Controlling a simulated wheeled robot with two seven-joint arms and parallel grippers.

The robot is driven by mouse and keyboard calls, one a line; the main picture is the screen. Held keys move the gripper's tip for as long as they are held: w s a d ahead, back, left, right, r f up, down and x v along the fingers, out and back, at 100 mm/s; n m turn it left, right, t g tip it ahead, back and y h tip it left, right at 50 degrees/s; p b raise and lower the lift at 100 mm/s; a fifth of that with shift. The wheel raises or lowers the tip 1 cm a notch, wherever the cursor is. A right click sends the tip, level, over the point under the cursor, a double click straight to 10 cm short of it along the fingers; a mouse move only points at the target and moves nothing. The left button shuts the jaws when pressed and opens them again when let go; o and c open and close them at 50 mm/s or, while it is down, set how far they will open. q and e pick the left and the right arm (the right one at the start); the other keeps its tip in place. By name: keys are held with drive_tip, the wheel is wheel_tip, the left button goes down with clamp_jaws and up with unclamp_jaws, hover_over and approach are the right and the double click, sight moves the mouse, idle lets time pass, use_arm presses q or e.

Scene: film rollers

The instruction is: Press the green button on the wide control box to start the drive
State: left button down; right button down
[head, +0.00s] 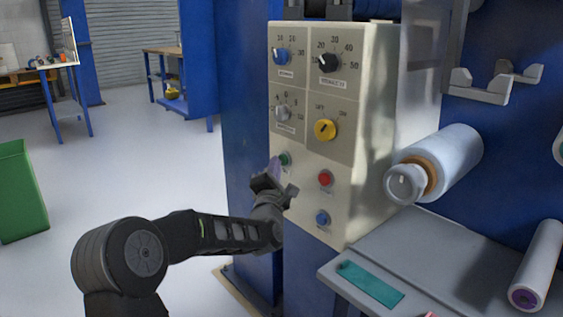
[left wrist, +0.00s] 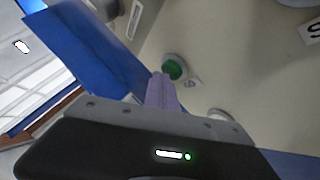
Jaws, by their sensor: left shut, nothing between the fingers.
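The wide control box (head: 343,220) is a cream panel with several knobs and three buttons on its face. The green button (head: 285,159) is at its lower left; it also shows in the left wrist view (left wrist: 174,68), just beyond my fingertips. My left gripper (head: 276,168) is shut and empty, its purple fingertips close to the green button. In the left wrist view my left gripper (left wrist: 160,78) has its tips just below and left of the button; I cannot tell whether they touch it. My right gripper is not in view.
A red button (head: 325,179) and a blue button (head: 322,218) sit right of and below the green one. A film roll (head: 450,160) juts out right of the box, above a grey shelf (head: 420,245).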

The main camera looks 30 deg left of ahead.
use_arm(q)
drive_tip(key=shift+w+d, duration=0.15)
drive_tip(key=shift+w, duration=0.15)
drive_tip(key=shift+s, duration=0.1)
idle(0.4)
drive_tip(key=shift+s+a+b, duration=0.25)
drive_tip(key=shift+s+b, duration=0.5)
drive_tip(key=shift+b, duration=0.05)
drive_tip(key=s+b, duration=0.1)
drive_tip(key=s+a, duration=0.1)
drive_tip(key=s, duration=0.1)
drive_tip(key=s+b, duration=0.1)
drive_tip(key=s, duration=0.1)
drive_tip(key=shift+a+b, duration=0.25)
drive_tip(key=shift+b, duration=0.1)
drive_tip(key=shift+w, duration=0.1)
idle(0.6)
